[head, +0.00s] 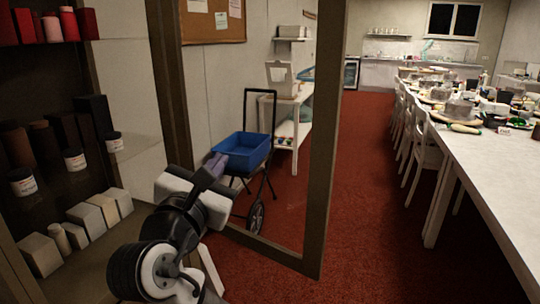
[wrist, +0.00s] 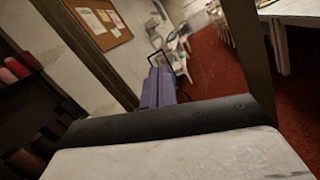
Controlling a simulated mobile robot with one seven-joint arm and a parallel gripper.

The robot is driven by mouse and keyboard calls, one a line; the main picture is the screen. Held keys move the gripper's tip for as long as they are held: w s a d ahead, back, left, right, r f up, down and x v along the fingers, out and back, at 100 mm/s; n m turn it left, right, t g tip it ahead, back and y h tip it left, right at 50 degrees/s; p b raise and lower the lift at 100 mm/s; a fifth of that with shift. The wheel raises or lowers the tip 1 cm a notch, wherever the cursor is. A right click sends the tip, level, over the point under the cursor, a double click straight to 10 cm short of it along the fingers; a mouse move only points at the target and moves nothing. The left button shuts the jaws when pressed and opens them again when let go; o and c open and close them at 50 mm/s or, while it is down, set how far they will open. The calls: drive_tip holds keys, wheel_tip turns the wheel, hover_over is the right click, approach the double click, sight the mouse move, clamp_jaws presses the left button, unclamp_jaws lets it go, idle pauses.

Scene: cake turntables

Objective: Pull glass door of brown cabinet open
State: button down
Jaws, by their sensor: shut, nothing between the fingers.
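The brown cabinet (head: 62,182) is at the left of the head view, its front open and its shelves exposed. Its brown-framed glass door (head: 325,120) stands swung well outward, with clear glass through which the room shows. The door frame also shows in the wrist view (wrist: 250,50). My gripper (head: 217,163) is in front of the glass, between the cabinet shelves and the door's free edge. Its purple fingers are together and empty; they also show in the wrist view (wrist: 158,75). I cannot tell whether the fingers touch the glass.
The shelves hold red and dark cylinders, jars (head: 22,182) and pale blocks (head: 40,254). Seen through the glass are a blue cart (head: 243,150) and a white shelf unit (head: 290,128). A long white table (head: 490,190) with chairs stands right. Red carpet (head: 370,200) between is clear.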

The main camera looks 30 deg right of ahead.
sight(320, 151)
drive_tip(key=s+d+f+g+h+p, duration=0.2)
drive_tip(key=s+d+g+p, duration=0.3)
drive_tip(key=d+p, duration=0.3)
drive_tip(key=d+g, duration=0.1)
drive_tip(key=d, duration=0.1)
drive_tip(key=shift+s+d+g, duration=0.25)
drive_tip(key=shift+d+g, duration=0.05)
drive_tip(key=shift+d, duration=0.05)
drive_tip(key=shift+p, duration=0.75)
drive_tip(key=p+x, duration=0.3)
drive_tip(key=x, duration=0.7)
drive_tip(key=shift+w+d+f, duration=0.1)
drive_tip(key=shift+w+d, duration=0.05)
drive_tip(key=shift+d, duration=0.1)
drive_tip(key=shift+w+d+f, duration=0.1)
drive_tip(key=shift+w+d, duration=0.15)
drive_tip(key=shift+d, duration=0.15)
